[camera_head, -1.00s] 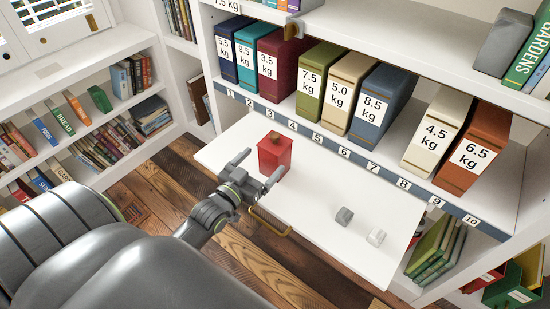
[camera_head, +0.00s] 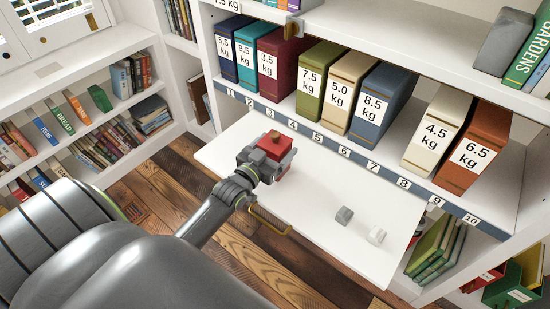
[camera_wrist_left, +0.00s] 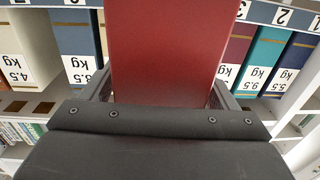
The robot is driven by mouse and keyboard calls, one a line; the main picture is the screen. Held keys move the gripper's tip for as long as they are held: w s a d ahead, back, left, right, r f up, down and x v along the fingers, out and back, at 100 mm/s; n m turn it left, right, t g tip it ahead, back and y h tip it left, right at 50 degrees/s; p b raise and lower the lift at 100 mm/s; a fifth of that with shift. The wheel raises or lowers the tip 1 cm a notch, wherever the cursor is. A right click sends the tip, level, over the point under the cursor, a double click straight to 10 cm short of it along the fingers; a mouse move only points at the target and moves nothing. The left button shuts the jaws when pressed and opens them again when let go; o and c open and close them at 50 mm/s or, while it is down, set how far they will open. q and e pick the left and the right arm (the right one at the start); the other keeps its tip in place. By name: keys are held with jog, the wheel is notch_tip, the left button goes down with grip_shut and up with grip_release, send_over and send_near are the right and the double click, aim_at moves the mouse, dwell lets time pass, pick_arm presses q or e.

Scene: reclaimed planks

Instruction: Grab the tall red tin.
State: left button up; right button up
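My left gripper (camera_head: 266,160) is around the tin, with one finger on each side. The gripper hides the tin's lower part in the head view. In the left wrist view the tin (camera_wrist_left: 170,50) fills the space between the spread fingers (camera_wrist_left: 162,95). The fingers are very close to its sides, and any contact is hard to make out. My right gripper is not in view.
Behind is a numbered shelf (camera_head: 330,146) with weight-labelled binders, such as a green one (camera_head: 318,80).

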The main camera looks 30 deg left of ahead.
pick_arm(q)
jog(key=c, duration=1.2)
jog(key=shift+r, duration=0.15)
jog(key=shift+c, duration=0.8)
